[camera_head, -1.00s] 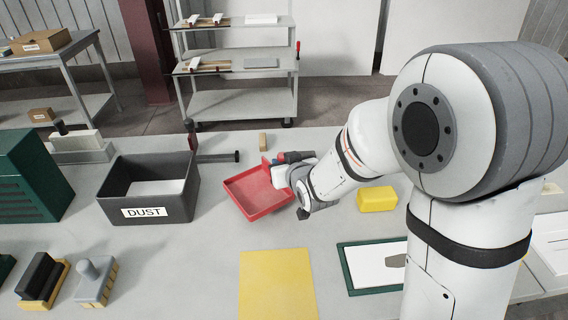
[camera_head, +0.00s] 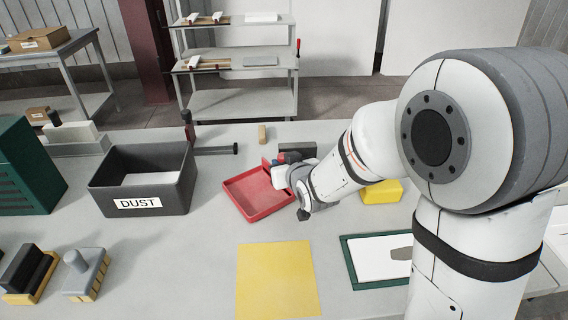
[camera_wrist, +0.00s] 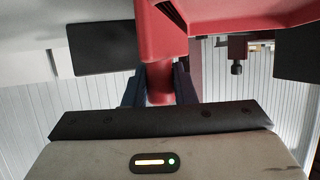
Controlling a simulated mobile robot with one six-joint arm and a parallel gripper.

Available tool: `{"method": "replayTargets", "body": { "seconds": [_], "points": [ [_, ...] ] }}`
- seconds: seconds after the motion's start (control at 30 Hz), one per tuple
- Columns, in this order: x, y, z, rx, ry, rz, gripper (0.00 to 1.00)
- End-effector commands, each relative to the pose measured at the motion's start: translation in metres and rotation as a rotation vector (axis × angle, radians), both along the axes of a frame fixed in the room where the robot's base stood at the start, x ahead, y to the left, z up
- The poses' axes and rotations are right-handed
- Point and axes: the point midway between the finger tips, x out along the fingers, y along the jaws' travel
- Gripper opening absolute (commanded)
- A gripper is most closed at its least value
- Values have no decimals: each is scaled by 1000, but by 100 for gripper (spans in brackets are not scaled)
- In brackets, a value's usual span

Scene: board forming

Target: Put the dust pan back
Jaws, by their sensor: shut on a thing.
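The red dust pan (camera_head: 257,194) is a shallow square tray, roughly level, over the middle of the grey table, right of the DUST bin. My gripper (camera_head: 287,169) is at its back right side, where the handle is. In the wrist view my gripper (camera_wrist: 158,88) is shut on the red handle (camera_wrist: 157,50), with a dark finger on each side. The pan's red body fills the top right of that view. I cannot tell whether the pan touches the table.
The dark DUST bin (camera_head: 185,195) stands left of the pan. A yellow sheet (camera_head: 278,280) lies in front, with a green-framed board (camera_head: 360,272) to its right. A yellow block (camera_head: 382,192), a dark block (camera_head: 297,148) and a small wooden block (camera_head: 262,134) are nearby.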

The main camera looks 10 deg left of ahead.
Motion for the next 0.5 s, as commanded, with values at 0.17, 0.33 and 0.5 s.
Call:
{"method": "replayTargets", "body": {
  "seconds": [0.17, 0.33, 0.5],
  "points": [
    [0, 0, -3, 0, -1, 0, 0],
    [0, 0, -6, 0, -1, 0, 0],
    [0, 0, -5, 0, -1, 0, 35]
  ]
}}
